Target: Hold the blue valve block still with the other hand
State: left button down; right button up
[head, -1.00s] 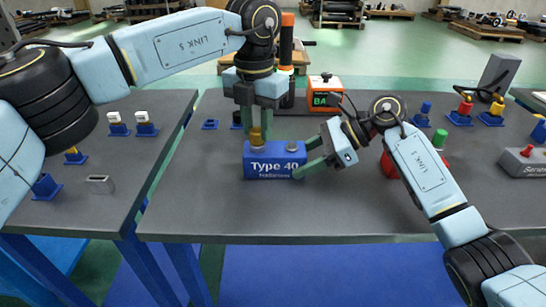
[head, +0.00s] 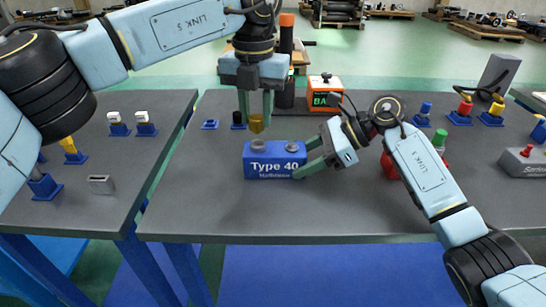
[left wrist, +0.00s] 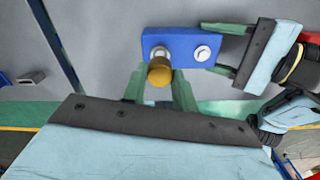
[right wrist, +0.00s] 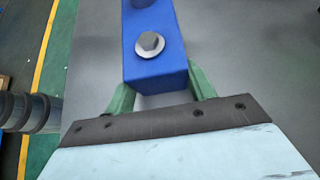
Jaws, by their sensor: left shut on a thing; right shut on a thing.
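The blue valve block (head: 275,171), marked "Type 40", sits on the grey table. Two grey round fittings show on its top. My right gripper (head: 308,160) is shut on the block's right end; the right wrist view shows the block (right wrist: 155,60) between its fingers. My left gripper (head: 256,112) is shut on a brass-coloured cap (head: 256,125) and holds it above the block's left fitting. In the left wrist view the cap (left wrist: 159,73) partly covers the near edge of the block (left wrist: 181,42).
An orange box with a green display (head: 325,92) stands behind the block. Coloured parts on blue bases, such as a red one (head: 463,110), stand to the right, with a grey box (head: 523,160). White-topped parts (head: 117,124) stand on the left table. The table front is clear.

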pick_arm(q)
jog(key=shift+r, duration=0.6)
pick_arm(e)
jog(key=o, duration=1.2)
jog(key=shift+o, duration=0.2)
